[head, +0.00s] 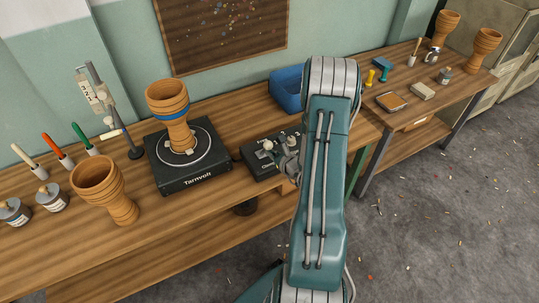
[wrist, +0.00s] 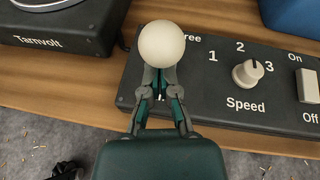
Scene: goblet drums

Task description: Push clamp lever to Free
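The black control box (wrist: 215,95) has a lever at its left end with a round off-white knob (wrist: 162,44). The knob covers part of the "Free" label (wrist: 191,39); the rest of the lever and any other lever label are hidden. My gripper (wrist: 161,78) has its fingers drawn together just below the knob in the wrist view. Its tips are partly hidden by the knob, so I cannot tell whether they touch the lever. In the head view the control box (head: 252,157) stands on the bench, and my gripper (head: 289,167) is at its front, partly hidden by my arm.
A Speed knob (wrist: 247,74) and an On/Off switch (wrist: 308,87) share the box. A turntable (head: 190,175) with a goblet drum (head: 168,103) stands left of it. A blue bin (head: 287,90) is behind it. The bench's front edge is close.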

